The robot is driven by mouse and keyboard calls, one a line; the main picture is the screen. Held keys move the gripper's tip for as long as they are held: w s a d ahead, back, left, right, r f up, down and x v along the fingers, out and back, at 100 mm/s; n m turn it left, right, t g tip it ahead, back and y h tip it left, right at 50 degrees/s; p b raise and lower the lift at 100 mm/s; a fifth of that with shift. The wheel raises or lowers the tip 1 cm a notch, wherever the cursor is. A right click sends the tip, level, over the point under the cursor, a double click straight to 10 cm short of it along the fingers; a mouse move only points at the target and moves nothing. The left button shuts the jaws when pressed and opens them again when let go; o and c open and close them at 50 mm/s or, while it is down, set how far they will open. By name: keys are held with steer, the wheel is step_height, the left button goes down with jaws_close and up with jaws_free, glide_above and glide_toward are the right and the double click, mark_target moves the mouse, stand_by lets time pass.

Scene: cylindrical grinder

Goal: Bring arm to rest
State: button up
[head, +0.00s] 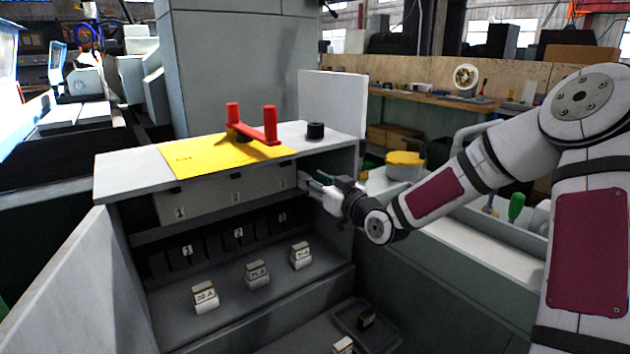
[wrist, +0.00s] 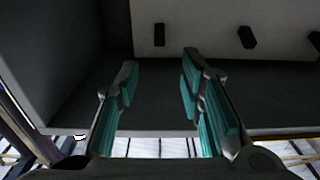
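My arm reaches in from the right of the head view, and my gripper (head: 316,184) is at the upper right of the open grey cabinet (head: 330,150), just below its top. In the wrist view my gripper (wrist: 160,78) has its two teal-padded fingers apart, with nothing between them. A pale panel (head: 222,194) with numbered positions is just left of my gripper in the head view. The same kind of pale surface with dark pegs (wrist: 205,25) shows beyond the fingertips in the wrist view. I cannot tell whether the fingers touch anything.
A red handle (head: 268,125) stands on the yellow plate (head: 190,158) on the cabinet top, beside a black knob (head: 315,131). Several labelled blocks (head: 257,273) sit on the shelf. A dark tray (head: 350,318) lies lower. The cabinet door (head: 75,285) is open at left.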

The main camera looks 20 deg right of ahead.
stand_by(0.3)
steer(key=s+a+f+n+g+h, duration=0.2)
steer(key=s+a+f+g+h, duration=0.1)
steer(key=s+f+g, duration=0.4)
steer(key=s+r+m+g+h, duration=0.1)
steer(key=s+r+m+g, duration=0.15)
steer(key=s, duration=1.25)
steer(key=s+r+m+g+h, duration=0.15)
steer(key=s+g, duration=0.25)
steer(key=s, duration=1.2)
steer(key=s+r+m+g, duration=0.2)
steer(key=s+r+g, duration=0.1)
steer(key=s, duration=1.2)
step_height(320, 180, up, 23)
steer(key=t+p, duration=0.3)
steer(key=p, duration=1.8)
steer(key=shift+a, duration=0.3)
